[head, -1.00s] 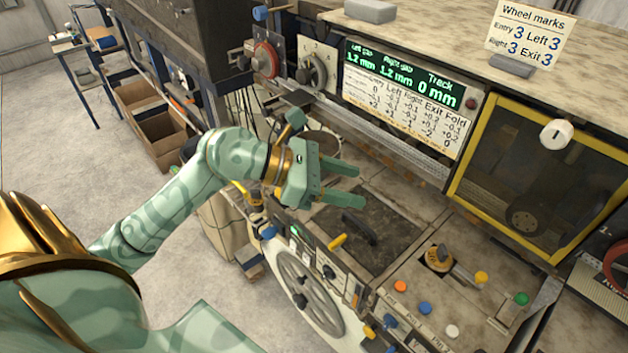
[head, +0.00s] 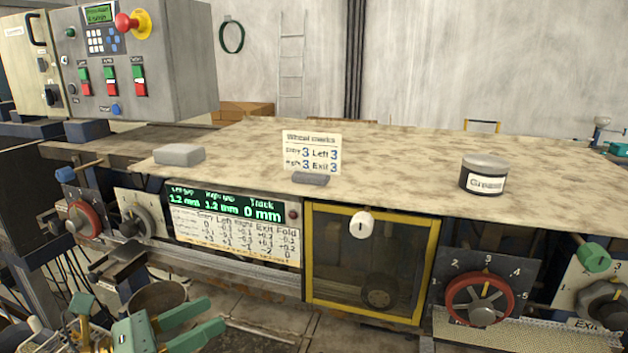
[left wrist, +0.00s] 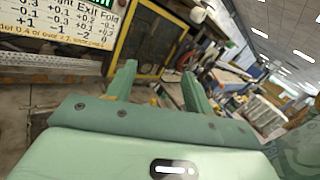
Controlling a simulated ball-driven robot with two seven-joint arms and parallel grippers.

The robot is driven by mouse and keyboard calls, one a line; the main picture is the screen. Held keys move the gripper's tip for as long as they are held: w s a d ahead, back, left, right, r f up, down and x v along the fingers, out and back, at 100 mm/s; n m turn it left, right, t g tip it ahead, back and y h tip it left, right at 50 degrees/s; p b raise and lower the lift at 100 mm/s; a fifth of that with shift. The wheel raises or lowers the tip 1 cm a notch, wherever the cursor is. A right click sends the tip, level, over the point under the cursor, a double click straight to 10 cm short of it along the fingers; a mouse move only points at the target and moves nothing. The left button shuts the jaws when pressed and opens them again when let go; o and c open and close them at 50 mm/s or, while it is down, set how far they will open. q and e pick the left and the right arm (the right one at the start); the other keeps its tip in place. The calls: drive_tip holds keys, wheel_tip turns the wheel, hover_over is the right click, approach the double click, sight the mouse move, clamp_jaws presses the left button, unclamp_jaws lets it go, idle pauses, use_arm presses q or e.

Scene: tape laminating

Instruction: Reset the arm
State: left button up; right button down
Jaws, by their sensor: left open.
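My left gripper (head: 214,314) is at the bottom left of the head view, in front of the machine. Its two green fingers are apart, with nothing between them. In the left wrist view, the same open fingers (left wrist: 160,72) point toward the machine front, clear of the yellow-framed window. My right arm and gripper do not show in either view.
Ahead stand a display panel (head: 238,215), a yellow-framed window (head: 430,270) and dial knobs (head: 478,300). On the tabletop (head: 400,150) are a grey block (head: 180,154), a marks card (head: 312,150) and a grease tin (head: 484,176). A control box (head: 170,60) stands at upper left.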

use_arm(q)
drive_tip(key=a+r+n+t+y, duration=0.1)
drive_tip(key=a+n+t+y, duration=0.4)
drive_tip(key=n, duration=0.6)
drive_tip(key=a+n+t+y, duration=0.45)
drive_tip(key=n+y, duration=0.35)
drive_tip(key=n, duration=0.2)
drive_tip(key=s+a+f+n+g+y, duration=0.2)
drive_tip(key=f+n+g+y, duration=0.15)
drive_tip(key=f+n, duration=0.25)
drive_tip(key=s+a+f+n+g+y, duration=0.1)
drive_tip(key=a+f+n+g+y, duration=0.25)
drive_tip(key=f+n, duration=0.25)
drive_tip(key=s+d+f+n+g, duration=0.3)
drive_tip(key=s+f+g, duration=0.4)
drive_tip(key=s+f, duration=0.35)
drive_tip(key=s+d+f+g+h+b, duration=0.2)
drive_tip(key=f+b, duration=0.1)
drive_tip(key=f, duration=1.4)
drive_tip(key=s+d+f+g+h+b, duration=0.1)
drive_tip(key=s+d+f+h+b, duration=0.2)
drive_tip(key=f, duration=1.4)
drive_tip(key=s+f+n+g+b, duration=0.3)
drive_tip(key=s+f+b, duration=0.3)
drive_tip(key=s+f, duration=1.2)
wheel_tip(320, 180, down, 3)
drive_tip(key=shift+s+a+n, duration=0.15)
drive_tip(key=shift+a+n, duration=0.05)
drive_tip(key=shift+n, duration=0.1)
